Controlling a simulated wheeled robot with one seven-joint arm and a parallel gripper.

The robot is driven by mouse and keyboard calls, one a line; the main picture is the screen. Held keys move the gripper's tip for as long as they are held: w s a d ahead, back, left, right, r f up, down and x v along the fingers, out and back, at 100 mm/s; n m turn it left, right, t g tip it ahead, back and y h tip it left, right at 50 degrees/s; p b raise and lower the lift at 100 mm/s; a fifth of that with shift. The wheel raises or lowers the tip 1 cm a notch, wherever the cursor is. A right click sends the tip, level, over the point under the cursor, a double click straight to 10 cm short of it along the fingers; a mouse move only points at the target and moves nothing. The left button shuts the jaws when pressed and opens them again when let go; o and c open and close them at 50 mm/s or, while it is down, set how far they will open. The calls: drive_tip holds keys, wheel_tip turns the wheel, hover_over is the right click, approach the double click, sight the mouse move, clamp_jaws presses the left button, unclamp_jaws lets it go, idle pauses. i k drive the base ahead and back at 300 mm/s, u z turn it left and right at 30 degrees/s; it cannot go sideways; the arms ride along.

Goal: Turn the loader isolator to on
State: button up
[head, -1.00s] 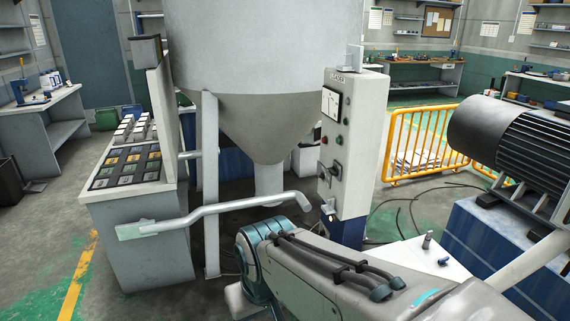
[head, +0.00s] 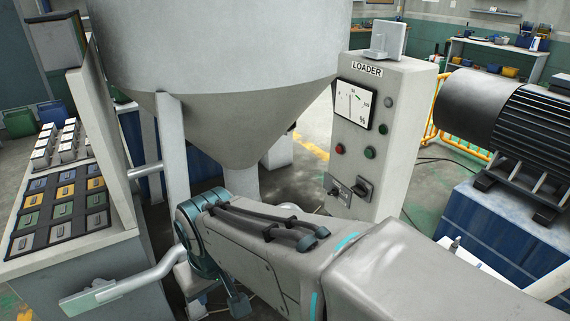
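The loader cabinet (head: 386,130) is a pale grey upright box labelled LOADER. Low on its front are two rotary controls: a black knob (head: 363,187) on the right and a dark handle on a metal plate (head: 334,185) on the left. No label shows which is the isolator, and their positions are too small to read. My arm crosses in front of the cabinet's lower part.
Above the knobs are a dial meter (head: 355,103), a red button (head: 340,149) and a green button (head: 370,153). A large hopper (head: 220,80) stands left of the cabinet. A button console (head: 60,200) is far left, with a bent metal bar (head: 140,280) before it. A motor (head: 515,115) stands right.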

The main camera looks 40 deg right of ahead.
sight(360, 190)
drive_tip(key=i, duration=1.6)
drive_tip(key=z, duration=2.55)
